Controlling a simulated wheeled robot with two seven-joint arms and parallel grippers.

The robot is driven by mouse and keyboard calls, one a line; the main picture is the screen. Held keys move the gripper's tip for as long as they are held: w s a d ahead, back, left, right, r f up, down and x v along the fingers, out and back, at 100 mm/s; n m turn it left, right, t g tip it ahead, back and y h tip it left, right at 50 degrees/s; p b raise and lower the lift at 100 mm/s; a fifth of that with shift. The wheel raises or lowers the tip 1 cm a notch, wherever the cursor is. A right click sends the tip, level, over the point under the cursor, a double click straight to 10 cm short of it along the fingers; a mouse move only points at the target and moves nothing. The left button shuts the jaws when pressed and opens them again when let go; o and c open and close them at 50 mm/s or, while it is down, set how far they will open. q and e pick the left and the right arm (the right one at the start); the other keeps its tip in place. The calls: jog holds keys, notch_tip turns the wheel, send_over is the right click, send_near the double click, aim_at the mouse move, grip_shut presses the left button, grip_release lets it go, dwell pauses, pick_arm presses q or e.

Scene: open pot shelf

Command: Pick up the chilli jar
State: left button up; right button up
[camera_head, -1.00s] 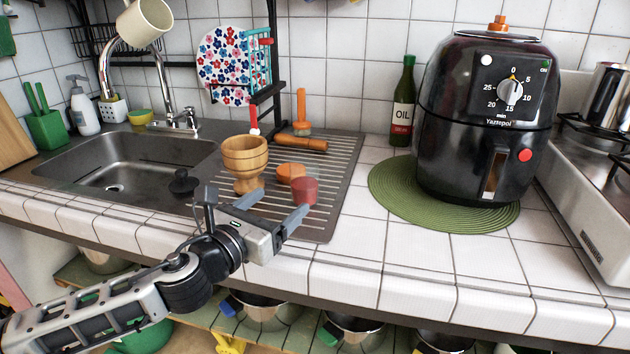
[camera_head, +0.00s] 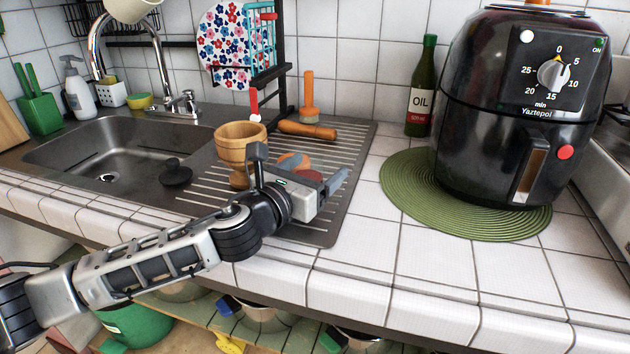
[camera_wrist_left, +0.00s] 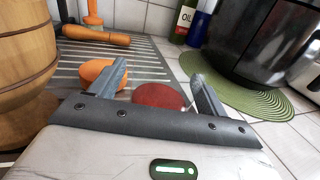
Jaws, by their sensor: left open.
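The small red round-topped jar, which fits the chilli jar, stands on the ribbed metal drainboard (camera_head: 312,228). In the head view it is largely hidden behind my left gripper (camera_head: 328,174). In the left wrist view its red top (camera_wrist_left: 158,97) lies between the two spread fingers of my left gripper (camera_wrist_left: 158,72). The gripper is open and I see no grip on the jar. I cannot tell whether a finger touches it. My right gripper is not in view.
An orange object (camera_wrist_left: 97,72) sits close beside the left finger. A wooden mortar (camera_head: 240,142) stands left of the gripper, and a pestle (camera_head: 307,130) lies behind. An oil bottle (camera_head: 421,90) and a black air fryer (camera_head: 490,110) on a green mat (camera_head: 407,190) stand to the right.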

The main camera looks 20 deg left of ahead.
pick_arm(q)
jog(key=shift+s, duration=0.1)
jog(key=c, duration=0.4)
jog(key=shift+r, duration=0.1)
jog(key=c, duration=0.8)
jog(key=shift+o, duration=0.2)
